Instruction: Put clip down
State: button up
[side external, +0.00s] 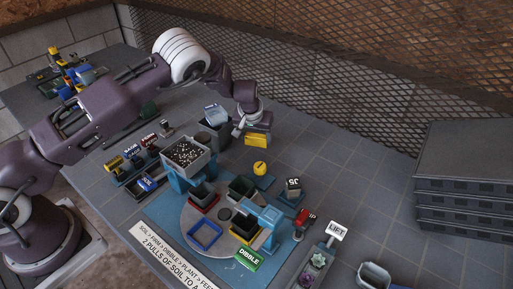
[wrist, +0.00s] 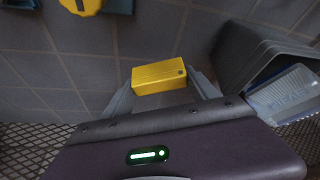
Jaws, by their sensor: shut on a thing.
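The clip appears to be a yellow rectangular block (side external: 257,139), which also shows in the wrist view (wrist: 159,77) between the two fingers. My gripper (wrist: 164,88) is shut on it. In the side view my gripper (side external: 250,127) is at the back of the tiled table, behind the mixing station, with the block at its lower end. The fingers are largely hidden by the wrist there. I cannot tell whether the block touches the table or hangs just above it.
A dark bin (wrist: 250,60) with a clear labelled scoop-like piece (wrist: 285,95) stands close to the right in the wrist view. A round yellow-topped item (side external: 260,168) is in front. A speckled soil hopper (side external: 187,153) stands left. Tiles to the right of my gripper are clear.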

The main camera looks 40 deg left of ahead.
aim_at(256, 143)
notch_tip(256, 143, down, 4)
jog(key=shift+f, duration=0.1)
jog(key=shift+f, duration=0.15)
jog(key=o, duration=1.3)
